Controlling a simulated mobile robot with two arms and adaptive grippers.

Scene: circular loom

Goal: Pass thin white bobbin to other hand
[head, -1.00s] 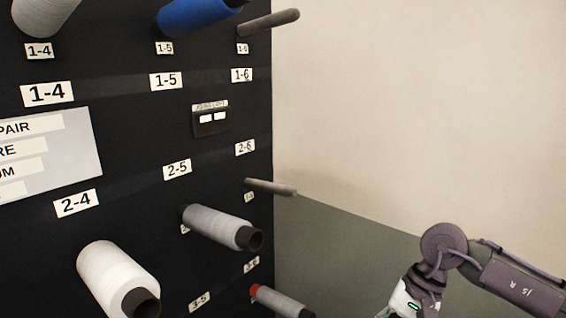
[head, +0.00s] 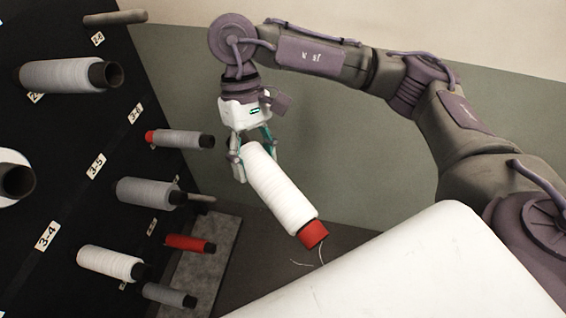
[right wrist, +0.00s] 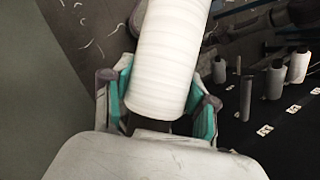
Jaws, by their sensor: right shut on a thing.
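The thin white bobbin (head: 282,188) has a red tip with loose thread ends hanging from it. My right gripper (head: 251,162) is shut on its upper end, and the bobbin slants down to the right in free air, away from the rack. In the right wrist view the white bobbin (right wrist: 168,62) sits between the teal-padded fingers of the right gripper (right wrist: 162,108), with its dark core end near the palm. My left gripper is not in view.
A black rack (head: 75,205) with labelled pegs stands at the left, holding several bobbins, among them a red one (head: 188,243) and a grey one (head: 147,192). An empty peg (head: 115,18) sticks out at the top. A plain grey-green wall (head: 340,140) is behind my arm.

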